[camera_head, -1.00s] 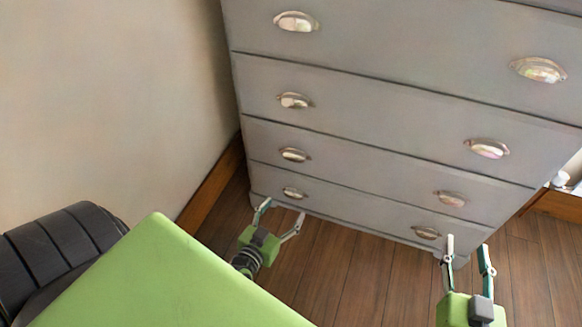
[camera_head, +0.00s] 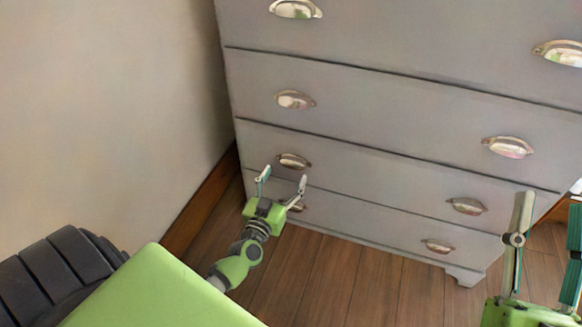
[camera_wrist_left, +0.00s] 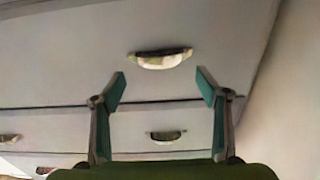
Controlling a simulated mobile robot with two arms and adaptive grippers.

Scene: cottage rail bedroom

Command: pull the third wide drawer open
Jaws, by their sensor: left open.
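A grey chest of wide drawers (camera_head: 390,110) fills the middle and right of the head view. Each drawer in view is shut and has two metal cup handles. The chest's top is out of view, so I cannot tell which drawer is third from the top. My left gripper (camera_head: 283,182) is open and empty, just below the left handle (camera_head: 294,160) of the second drawer from the bottom. It partly hides the bottom drawer's left handle (camera_head: 297,206). In the left wrist view, a handle (camera_wrist_left: 160,60) shows just beyond the parted fingertips. My right gripper (camera_head: 550,203) is open at the right edge.
A bare wall (camera_head: 110,110) with a wooden skirting board (camera_head: 205,205) stands close to the left of the chest. The wooden floor (camera_head: 340,275) in front of the chest is clear.

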